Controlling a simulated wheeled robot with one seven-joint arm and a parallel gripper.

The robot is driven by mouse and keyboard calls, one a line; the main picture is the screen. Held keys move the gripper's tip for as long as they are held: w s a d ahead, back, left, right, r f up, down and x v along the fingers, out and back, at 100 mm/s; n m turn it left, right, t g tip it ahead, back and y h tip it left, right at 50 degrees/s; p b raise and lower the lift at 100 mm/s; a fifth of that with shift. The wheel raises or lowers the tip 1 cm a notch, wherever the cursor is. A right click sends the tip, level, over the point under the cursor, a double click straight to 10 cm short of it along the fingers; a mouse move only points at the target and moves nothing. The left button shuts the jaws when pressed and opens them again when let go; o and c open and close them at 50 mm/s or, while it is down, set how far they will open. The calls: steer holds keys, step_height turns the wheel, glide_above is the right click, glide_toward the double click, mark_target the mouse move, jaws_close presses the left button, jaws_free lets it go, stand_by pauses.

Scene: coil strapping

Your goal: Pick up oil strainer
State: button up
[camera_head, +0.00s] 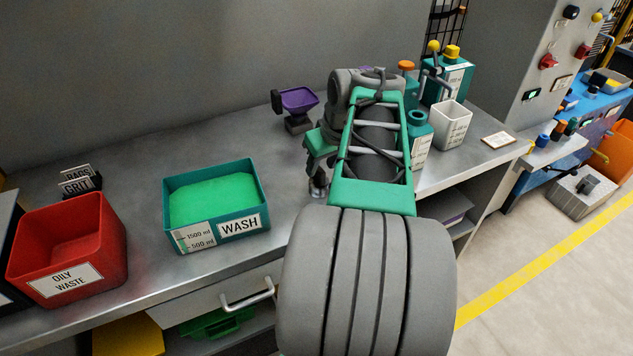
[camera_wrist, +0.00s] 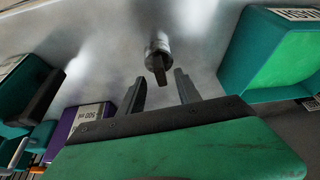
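A small metallic cylinder with a dark, narrow end (camera_wrist: 158,50), which looks like the oil strainer, is on the grey bench top in the wrist view. My gripper (camera_wrist: 160,78) is open, and its two dark fingers are spread on either side of the cylinder's dark end. No contact shows, and nothing is held. In the head view, my arm covers much of this spot. Only a small metallic bit (camera_head: 318,187) shows under my green wrist, and I cannot tell whether it is the strainer or part of my gripper.
The teal WASH tub (camera_head: 254,221) with green liquid stands left of my arm. The red OILY WASTE bin (camera_head: 98,268) is farther left. A purple hopper (camera_head: 299,98) stands behind. Teal containers and a white beaker (camera_head: 452,125) stand to the right. Bench between tub and arm is clear.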

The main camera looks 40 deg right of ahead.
mark_target(320, 169)
steer(key=x, duration=0.3)
steer(key=shift+f, duration=0.1)
steer(key=shift+a, duration=0.1)
jaws_close()
stand_by(1.2)
